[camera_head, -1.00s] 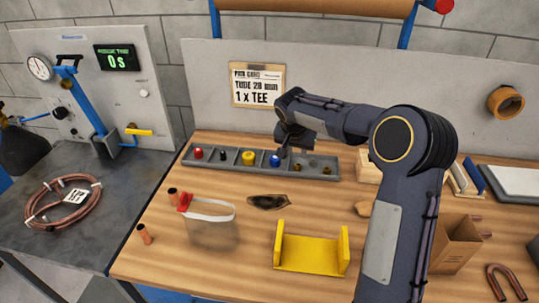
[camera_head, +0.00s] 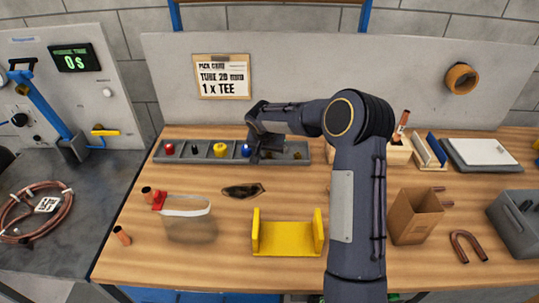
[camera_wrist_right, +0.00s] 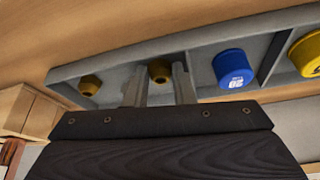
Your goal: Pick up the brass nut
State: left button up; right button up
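Two small brass pieces sit in the right-hand compartments of a long grey parts tray (camera_head: 200,158). One brass nut (camera_wrist_right: 160,70) shows between the fingers in the right wrist view, partly hidden by a finger. The other brass piece (camera_wrist_right: 90,85) lies to its left there; in the head view it is near the tray's right end (camera_head: 297,156). My right gripper (camera_wrist_right: 160,82) is open, its two fingers apart at the nut's compartment. I cannot tell whether they touch the nut. In the head view this gripper (camera_head: 254,158) is over the tray. My left gripper is out of view.
A blue-capped part (camera_wrist_right: 234,68) sits in the compartment beside the fingers, with a yellow part (camera_head: 220,151) beyond it. A yellow cradle (camera_head: 288,245), a clear red-topped bag (camera_head: 188,220) and a cardboard box (camera_head: 415,217) stand nearer on the bench. Low tray walls surround the nut.

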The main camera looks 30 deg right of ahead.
grip_shut()
jog(key=shift+r, duration=0.1)
jog(key=shift+r+b, duration=0.35)
jog(key=shift+r, duration=0.15)
jog(key=s+a+r+b, duration=0.4)
jog(key=s+r, duration=0.8)
jog(key=s, duration=0.1)
jog(key=shift+s, duration=0.25)
